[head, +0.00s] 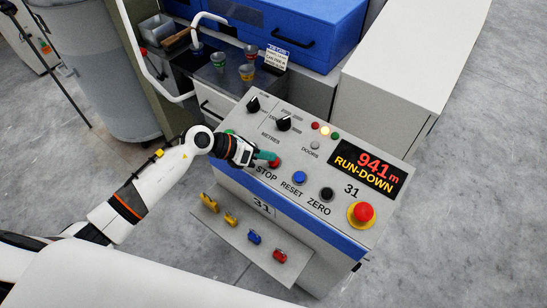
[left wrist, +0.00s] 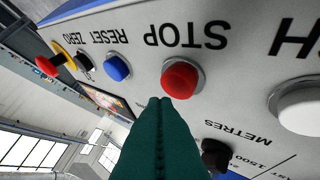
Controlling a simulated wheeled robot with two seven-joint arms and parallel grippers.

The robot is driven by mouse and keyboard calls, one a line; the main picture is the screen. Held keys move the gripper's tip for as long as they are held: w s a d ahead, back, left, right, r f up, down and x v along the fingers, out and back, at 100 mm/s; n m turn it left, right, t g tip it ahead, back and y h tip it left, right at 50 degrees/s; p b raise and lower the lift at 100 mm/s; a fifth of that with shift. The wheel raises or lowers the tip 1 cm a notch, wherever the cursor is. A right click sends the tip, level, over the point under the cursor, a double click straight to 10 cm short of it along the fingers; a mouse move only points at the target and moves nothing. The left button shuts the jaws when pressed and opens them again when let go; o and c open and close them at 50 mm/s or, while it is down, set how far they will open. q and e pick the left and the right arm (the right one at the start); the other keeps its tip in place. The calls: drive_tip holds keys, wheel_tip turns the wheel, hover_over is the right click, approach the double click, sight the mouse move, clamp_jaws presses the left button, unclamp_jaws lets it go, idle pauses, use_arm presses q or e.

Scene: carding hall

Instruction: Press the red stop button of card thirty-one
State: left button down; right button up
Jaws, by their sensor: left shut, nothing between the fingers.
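The grey control panel (head: 262,126) marked 31 carries a red stop button (head: 275,163) above the word STOP. My left gripper (head: 268,155) is shut, its teal fingertips together right beside the red button. In the left wrist view the red stop button (left wrist: 180,79) is large, in a grey collar. The closed teal fingers (left wrist: 160,103) end at its lower left edge in that view. I cannot tell whether they touch it. My right gripper is not in view.
Next to the stop button are a blue reset button (head: 299,178) and a black zero button (head: 326,194). A red mushroom button (head: 363,213) sits on a yellow base at the panel's right. The display (head: 368,171) reads 941 m RUN-DOWN. A shelf (head: 238,243) with coloured tags juts out below.

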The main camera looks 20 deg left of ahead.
sight(265, 172)
use_arm(q)
drive_tip(key=shift+r, duration=0.1)
drive_tip(key=r+p, duration=0.2)
drive_tip(key=s+r+p, duration=0.1)
drive_tip(key=r+p, duration=0.1)
drive_tip(key=shift+s+a+r, duration=0.1)
drive_tip(key=shift+a+r, duration=0.1)
drive_tip(key=shift+r, duration=0.15)
idle(0.4)
drive_tip(key=shift+d, duration=0.1)
idle(0.4)
